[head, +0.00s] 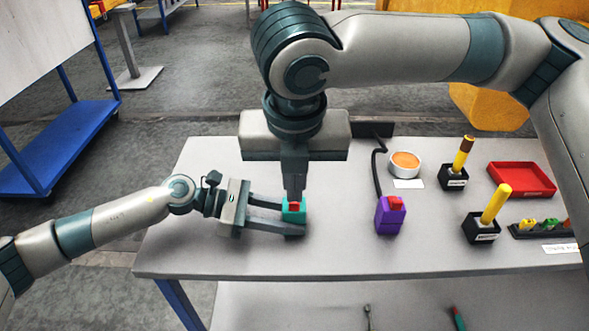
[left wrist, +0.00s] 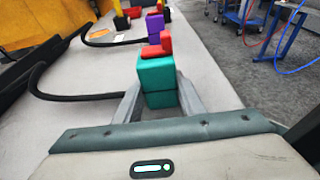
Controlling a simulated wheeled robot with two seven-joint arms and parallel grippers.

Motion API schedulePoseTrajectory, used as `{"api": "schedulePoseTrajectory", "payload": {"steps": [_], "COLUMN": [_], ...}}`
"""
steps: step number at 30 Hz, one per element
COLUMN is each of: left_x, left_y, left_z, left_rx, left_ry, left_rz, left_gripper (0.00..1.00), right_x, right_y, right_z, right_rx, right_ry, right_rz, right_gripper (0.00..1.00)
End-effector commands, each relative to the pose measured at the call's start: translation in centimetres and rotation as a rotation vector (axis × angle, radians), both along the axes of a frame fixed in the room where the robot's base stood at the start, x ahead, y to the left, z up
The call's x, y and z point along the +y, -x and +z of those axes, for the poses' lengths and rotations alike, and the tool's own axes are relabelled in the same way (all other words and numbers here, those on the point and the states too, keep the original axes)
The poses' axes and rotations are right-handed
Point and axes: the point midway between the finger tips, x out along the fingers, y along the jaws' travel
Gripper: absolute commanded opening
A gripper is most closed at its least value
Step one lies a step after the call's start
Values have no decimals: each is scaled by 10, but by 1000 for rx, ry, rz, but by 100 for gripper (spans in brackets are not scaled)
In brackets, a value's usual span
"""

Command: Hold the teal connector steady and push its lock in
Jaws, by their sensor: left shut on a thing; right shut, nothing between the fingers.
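The teal connector (head: 292,216) stands upright on the table, between the fingers of my left gripper (head: 285,217), which is shut on it. It also shows in the left wrist view (left wrist: 156,76). Its red lock (left wrist: 156,50) sits on top, with a taller tab standing up on one side; in the head view the lock (head: 294,201) is partly hidden. My right gripper (head: 295,196) is shut and empty, pointing down over the lock. The left wrist view shows no right fingers at the lock, so they appear to be above it, apart.
A purple connector (head: 389,216) with a red lock stands to the right. Beyond it are a round tin (head: 404,163), black holders with yellow handles (head: 496,203), a red tray (head: 521,180) and a small rack (head: 544,230). A black cable (left wrist: 70,96) runs from the teal connector.

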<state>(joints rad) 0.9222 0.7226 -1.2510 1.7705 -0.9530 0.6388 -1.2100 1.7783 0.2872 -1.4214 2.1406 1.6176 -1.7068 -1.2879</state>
Motion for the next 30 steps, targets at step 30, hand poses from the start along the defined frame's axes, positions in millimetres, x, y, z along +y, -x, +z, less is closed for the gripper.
{"api": "schedulePoseTrajectory", "payload": {"steps": [30], "left_x": [67], "left_y": [0], "left_z": [20], "left_rx": [1], "left_ry": [-1], "left_rz": [3], "left_gripper": [58], "right_x": [0], "right_y": [0], "right_z": [0], "right_rx": [0], "right_ry": [0], "right_rz": [0], "right_gripper": [0]}}
